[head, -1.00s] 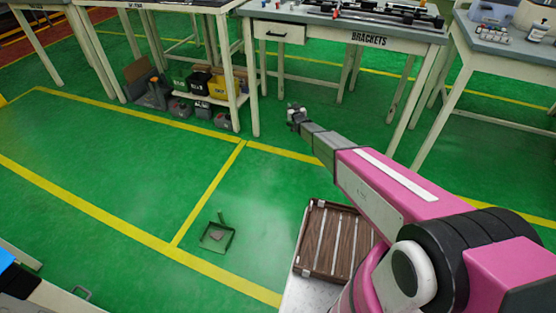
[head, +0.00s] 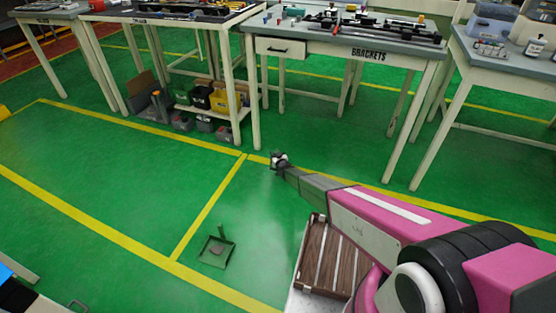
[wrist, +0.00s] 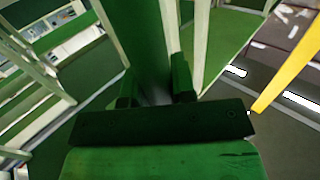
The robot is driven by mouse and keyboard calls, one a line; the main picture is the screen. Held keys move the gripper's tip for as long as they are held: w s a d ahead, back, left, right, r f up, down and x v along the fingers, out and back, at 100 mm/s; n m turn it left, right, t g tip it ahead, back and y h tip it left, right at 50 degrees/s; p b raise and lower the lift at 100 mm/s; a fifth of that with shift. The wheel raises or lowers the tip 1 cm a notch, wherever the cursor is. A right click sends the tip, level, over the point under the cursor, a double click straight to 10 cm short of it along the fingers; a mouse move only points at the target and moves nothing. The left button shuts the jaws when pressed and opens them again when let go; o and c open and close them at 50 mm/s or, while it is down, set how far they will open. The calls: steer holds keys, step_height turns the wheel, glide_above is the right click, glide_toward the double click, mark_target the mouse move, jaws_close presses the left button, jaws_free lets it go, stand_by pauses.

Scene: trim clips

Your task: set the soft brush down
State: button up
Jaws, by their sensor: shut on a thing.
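My gripper (head: 279,161) is at the end of my outstretched arm, seen small in the head view, over the green floor in front of the workbenches. In the wrist view its two dark fingers (wrist: 156,82) are shut on a long dark green piece, which I take to be the soft brush (wrist: 147,40). The brush runs away from the camera between the fingers. Its bristles cannot be made out, and in the head view it is too small to tell apart from my gripper.
A dark green dustpan (head: 214,253) with a small brownish thing in it lies on the floor. A brown slatted tray (head: 329,257) is beside my arm. The brackets bench (head: 345,46) and a shelf with bins (head: 207,103) stand beyond. Open green floor with yellow lines lies left.

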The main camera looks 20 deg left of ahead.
steer(key=w+f, duration=0.5)
steer(key=f, duration=0.2)
steer(key=shift+w+d+f, duration=0.15)
steer(key=shift+w+d, duration=0.1)
steer(key=shift+w, duration=0.1)
steer(key=shift+f, duration=0.15)
steer(key=o, duration=0.9)
